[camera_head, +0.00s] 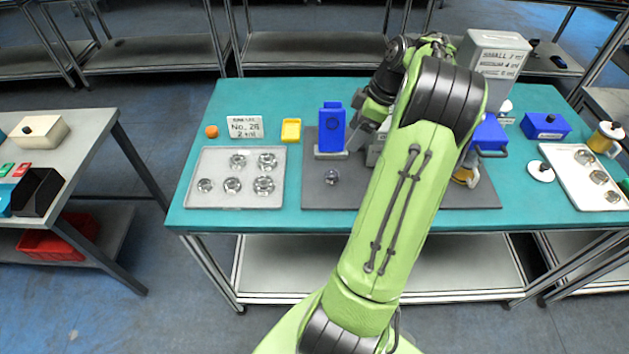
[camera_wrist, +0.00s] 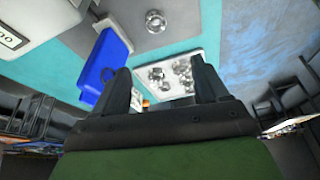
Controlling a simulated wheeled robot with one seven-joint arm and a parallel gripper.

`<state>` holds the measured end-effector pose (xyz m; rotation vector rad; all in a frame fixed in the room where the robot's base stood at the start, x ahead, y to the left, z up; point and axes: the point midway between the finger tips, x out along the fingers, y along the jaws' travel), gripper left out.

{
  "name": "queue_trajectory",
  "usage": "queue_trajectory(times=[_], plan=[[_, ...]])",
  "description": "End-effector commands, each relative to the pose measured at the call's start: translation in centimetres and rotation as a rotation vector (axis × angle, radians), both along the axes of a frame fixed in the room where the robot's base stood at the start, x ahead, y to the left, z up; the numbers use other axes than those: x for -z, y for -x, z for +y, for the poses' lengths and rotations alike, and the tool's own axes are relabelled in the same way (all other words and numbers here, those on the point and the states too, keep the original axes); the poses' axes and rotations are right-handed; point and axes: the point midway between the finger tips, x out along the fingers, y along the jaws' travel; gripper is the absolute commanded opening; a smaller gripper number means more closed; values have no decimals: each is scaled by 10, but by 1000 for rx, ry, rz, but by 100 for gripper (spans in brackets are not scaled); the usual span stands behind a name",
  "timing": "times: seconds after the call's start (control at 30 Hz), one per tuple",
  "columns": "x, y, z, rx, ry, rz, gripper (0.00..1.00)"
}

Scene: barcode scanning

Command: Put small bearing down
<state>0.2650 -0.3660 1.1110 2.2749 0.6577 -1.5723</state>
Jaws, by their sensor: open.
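A small metal bearing (camera_head: 332,177) lies on the dark grey mat (camera_head: 420,196) in the middle of the teal table. It also shows near the top of the wrist view (camera_wrist: 155,21). My gripper (camera_head: 358,132) is above and to the right of it in the head view, beside the blue scanner-like block (camera_head: 332,128). In the wrist view my gripper (camera_wrist: 160,76) has its two fingers well apart with nothing between them. The bearing is apart from the fingers. My arm hides part of the mat.
A white tray (camera_head: 194,186) with several bearings is at the left, and another tray (camera_head: 566,182) is at the far right. A sign (camera_head: 245,127), yellow bin (camera_head: 291,130) and orange item (camera_head: 212,131) stand behind the left tray. A grey box (camera_head: 490,52) stands behind my arm.

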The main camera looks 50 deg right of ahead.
Motion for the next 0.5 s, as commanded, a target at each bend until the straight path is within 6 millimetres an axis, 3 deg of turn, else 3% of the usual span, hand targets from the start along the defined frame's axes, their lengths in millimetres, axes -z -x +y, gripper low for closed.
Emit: queue_trajectory(times=[0.03, 0.13, 0.5], plan=[[10, 9, -12, -7, -5, -17, 74], [20, 14, -18, -22, -6, -31, 74], [98, -14, 1, -22, -7, -29, 74]])
